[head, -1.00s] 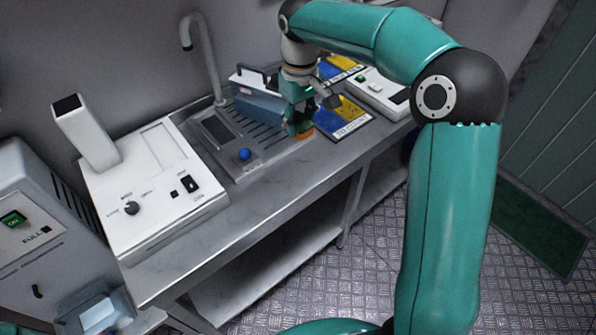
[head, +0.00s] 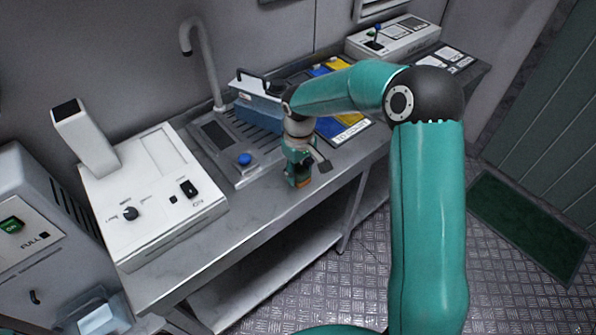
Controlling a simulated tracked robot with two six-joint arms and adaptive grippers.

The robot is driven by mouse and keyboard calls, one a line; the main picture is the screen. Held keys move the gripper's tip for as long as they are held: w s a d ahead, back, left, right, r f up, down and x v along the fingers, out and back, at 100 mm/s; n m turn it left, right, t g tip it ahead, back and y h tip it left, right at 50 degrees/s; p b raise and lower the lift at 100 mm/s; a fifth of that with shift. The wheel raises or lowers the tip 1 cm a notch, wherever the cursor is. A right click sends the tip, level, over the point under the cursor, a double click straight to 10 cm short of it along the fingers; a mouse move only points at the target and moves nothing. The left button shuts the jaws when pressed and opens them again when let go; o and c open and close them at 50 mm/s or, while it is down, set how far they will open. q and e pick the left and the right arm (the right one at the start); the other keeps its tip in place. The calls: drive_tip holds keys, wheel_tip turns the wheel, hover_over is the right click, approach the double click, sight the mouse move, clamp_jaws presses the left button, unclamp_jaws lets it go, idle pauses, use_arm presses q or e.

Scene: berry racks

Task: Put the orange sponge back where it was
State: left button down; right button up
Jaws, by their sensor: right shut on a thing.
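My right gripper points down over the front part of the steel counter (head: 262,208), right of the white machine and in front of the grey drain panel. It is shut on the sponge, and the fingers hide most of it. I cannot tell whether the sponge touches the counter. My left gripper is not in view.
A white machine (head: 150,215) stands on the left of the counter. A grey panel with a blue knob (head: 244,159), a tap (head: 203,65), a blue-grey box (head: 258,106) and blue-yellow mats (head: 340,128) lie behind. The counter's front strip is clear.

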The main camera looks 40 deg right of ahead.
sight(299, 173)
drive_tip(key=o, duration=1.2)
wheel_tip(299, 173, up, 12)
idle(0.5)
